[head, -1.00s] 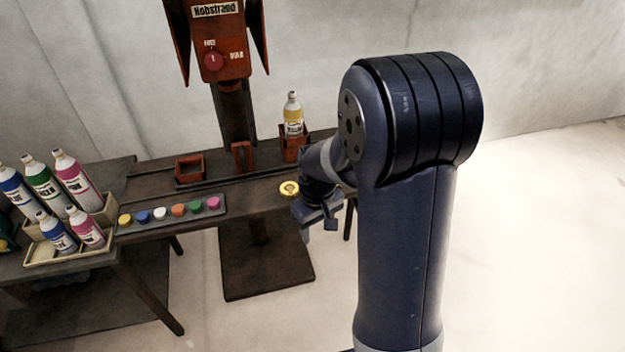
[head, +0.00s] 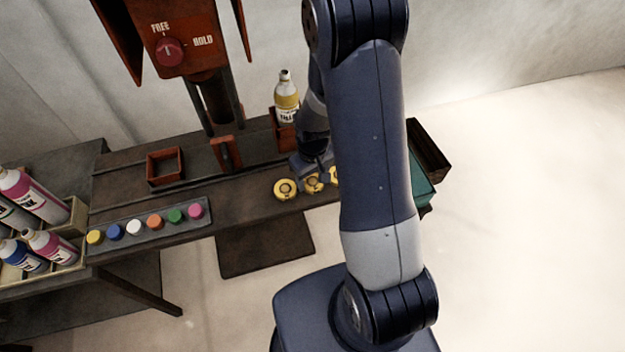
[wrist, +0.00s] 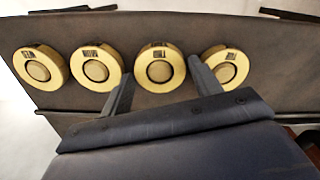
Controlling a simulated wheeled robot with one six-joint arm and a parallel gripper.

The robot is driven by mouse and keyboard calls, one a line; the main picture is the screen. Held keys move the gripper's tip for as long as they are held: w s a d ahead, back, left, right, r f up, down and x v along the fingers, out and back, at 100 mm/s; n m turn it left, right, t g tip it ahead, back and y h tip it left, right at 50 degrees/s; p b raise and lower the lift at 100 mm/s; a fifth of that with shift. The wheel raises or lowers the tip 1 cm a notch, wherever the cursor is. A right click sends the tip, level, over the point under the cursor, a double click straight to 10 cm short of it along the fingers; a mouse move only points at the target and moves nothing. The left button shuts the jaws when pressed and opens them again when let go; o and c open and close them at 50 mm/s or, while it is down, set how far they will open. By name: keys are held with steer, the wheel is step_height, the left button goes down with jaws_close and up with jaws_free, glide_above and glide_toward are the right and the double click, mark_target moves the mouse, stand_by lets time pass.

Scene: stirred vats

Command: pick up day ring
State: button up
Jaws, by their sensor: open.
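Several yellow rings with round centres and small dark labels lie in a row on the dark bench. The labels are too blurred to read, so I cannot tell which is the day ring. In the wrist view a far left ring (wrist: 41,67), a second ring (wrist: 96,67), a third ring (wrist: 159,69) and a right ring (wrist: 226,66) show. My gripper (wrist: 160,80) is open, its fingers on either side of the third ring; I cannot tell whether they touch it. In the head view my gripper (head: 318,168) is above the rings, and the leftmost visible ring (head: 285,189) is clear of it.
A yellow bottle (head: 286,95) stands in a red holder behind my gripper. An empty red square frame (head: 165,167) and a strip of coloured caps (head: 155,222) lie left. A red press with a FREE/HOLD knob (head: 169,51) stands behind. Bottles fill a crate at far left.

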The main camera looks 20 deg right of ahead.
steer(key=shift+f, duration=0.45)
steer(key=shift+c, duration=0.3)
steer(key=c, duration=0.6)
steer(key=shift+o, duration=0.2)
steer(key=shift+r, duration=0.1)
